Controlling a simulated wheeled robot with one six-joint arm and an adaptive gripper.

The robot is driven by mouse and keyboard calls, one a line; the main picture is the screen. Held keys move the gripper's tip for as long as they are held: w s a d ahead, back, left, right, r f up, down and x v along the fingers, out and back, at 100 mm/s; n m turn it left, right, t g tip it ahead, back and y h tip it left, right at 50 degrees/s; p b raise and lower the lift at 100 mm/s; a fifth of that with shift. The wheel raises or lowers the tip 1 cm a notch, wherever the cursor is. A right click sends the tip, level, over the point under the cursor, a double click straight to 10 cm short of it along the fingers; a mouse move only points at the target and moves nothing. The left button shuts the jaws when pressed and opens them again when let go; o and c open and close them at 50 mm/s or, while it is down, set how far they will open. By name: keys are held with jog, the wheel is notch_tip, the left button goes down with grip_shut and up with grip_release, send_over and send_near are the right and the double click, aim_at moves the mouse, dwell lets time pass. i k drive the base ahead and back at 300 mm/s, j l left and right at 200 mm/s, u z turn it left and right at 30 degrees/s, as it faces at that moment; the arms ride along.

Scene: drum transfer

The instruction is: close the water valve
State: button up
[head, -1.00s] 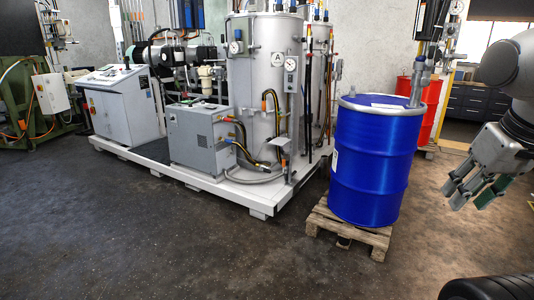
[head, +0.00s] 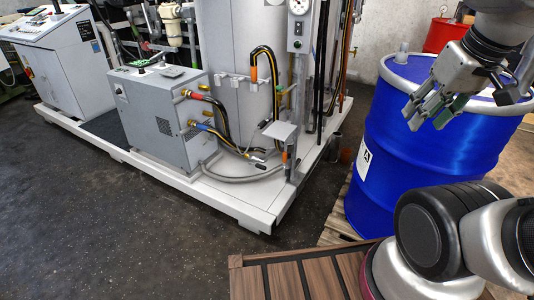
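I cannot make out for certain which fitting is the water valve. The grey cooling-type box (head: 165,120) stands on the white skid, with a red-marked hose fitting (head: 194,96) and a blue-and-yellow one (head: 200,126) on its right side. Black hoses run from them towards the silver vessel (head: 232,50). Hose ends with orange parts (head: 254,75) hang on the vessel's front. A small post with an orange part (head: 286,157) stands at the skid's front right corner. My gripper (head: 428,112) is open and empty, in front of the blue drum, far right of these fittings.
The blue drum (head: 400,160) stands on a wooden pallet (head: 338,218) at the right. A red drum (head: 440,36) is behind it. A control cabinet (head: 60,65) stands at the far left. The white skid edge (head: 190,195) borders clear dark floor (head: 120,240).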

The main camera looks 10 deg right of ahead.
aim_at(263, 168)
jog(key=i+l+u, duration=0.15)
jog(key=i, duration=0.3)
jog(key=i+l+u, duration=0.15)
jog(key=i, duration=0.25)
jog(key=i+j+u, duration=0.1)
jog(key=j, duration=0.3)
jog(key=j+u, duration=0.1)
jog(key=j, duration=0.25)
jog(key=i, duration=0.05)
